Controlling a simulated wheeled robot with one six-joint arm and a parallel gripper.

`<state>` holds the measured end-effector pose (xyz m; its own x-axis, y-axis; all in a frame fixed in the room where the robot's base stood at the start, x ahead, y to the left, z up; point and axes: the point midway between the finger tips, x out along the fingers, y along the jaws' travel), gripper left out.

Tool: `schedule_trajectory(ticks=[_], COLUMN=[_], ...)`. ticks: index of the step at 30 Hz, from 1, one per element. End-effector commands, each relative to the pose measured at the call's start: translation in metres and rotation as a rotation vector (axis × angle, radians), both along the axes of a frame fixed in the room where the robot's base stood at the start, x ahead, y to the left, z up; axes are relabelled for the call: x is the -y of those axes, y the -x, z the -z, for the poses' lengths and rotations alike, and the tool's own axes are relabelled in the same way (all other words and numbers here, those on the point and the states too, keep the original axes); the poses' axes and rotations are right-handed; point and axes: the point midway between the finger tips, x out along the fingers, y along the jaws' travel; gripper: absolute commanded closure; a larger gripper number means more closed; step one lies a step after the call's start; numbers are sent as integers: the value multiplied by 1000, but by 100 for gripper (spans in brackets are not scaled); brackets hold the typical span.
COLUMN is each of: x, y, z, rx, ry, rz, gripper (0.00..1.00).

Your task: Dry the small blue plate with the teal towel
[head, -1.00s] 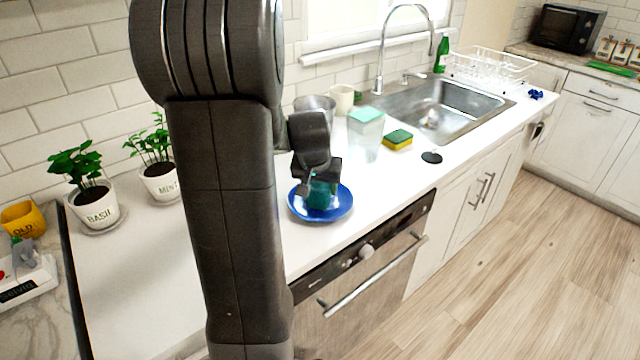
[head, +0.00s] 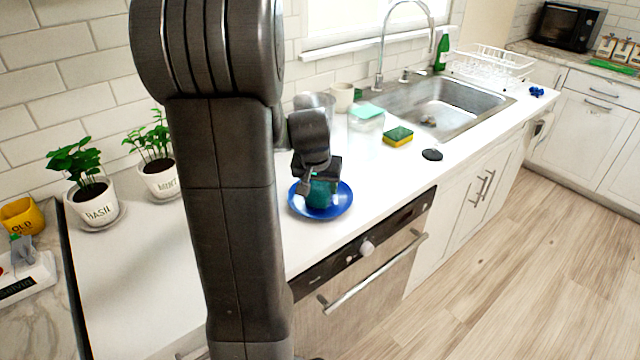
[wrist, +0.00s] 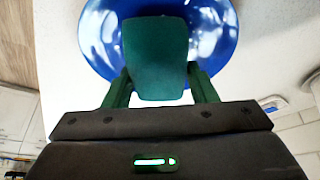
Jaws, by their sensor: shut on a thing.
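The small blue plate (head: 341,200) lies on the white counter above the dishwasher; it also shows at the top of the wrist view (wrist: 222,38). The teal towel (head: 321,194) is a bunched piece over the middle of the plate, and in the wrist view (wrist: 157,60) it sits between the fingers. My gripper (head: 318,178) points down over the plate and is shut on the towel. The towel appears to touch the plate, but the contact itself is hidden. My arm hides part of the counter to the left.
A clear container with a teal lid (head: 366,118), a yellow-green sponge (head: 398,136) and a black disc (head: 432,155) stand right of the plate. The sink (head: 440,105) and a white dish rack (head: 490,62) lie beyond. Potted basil (head: 92,205) and mint (head: 160,178) stand left.

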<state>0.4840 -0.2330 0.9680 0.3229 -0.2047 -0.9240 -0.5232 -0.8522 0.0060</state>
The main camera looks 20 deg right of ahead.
Motion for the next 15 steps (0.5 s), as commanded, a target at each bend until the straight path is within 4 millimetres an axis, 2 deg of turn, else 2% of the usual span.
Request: schedule_trajectory(ticks=[15], x=[0], y=[0], z=[9], rx=[0], ry=[0], rz=[0], gripper=[66])
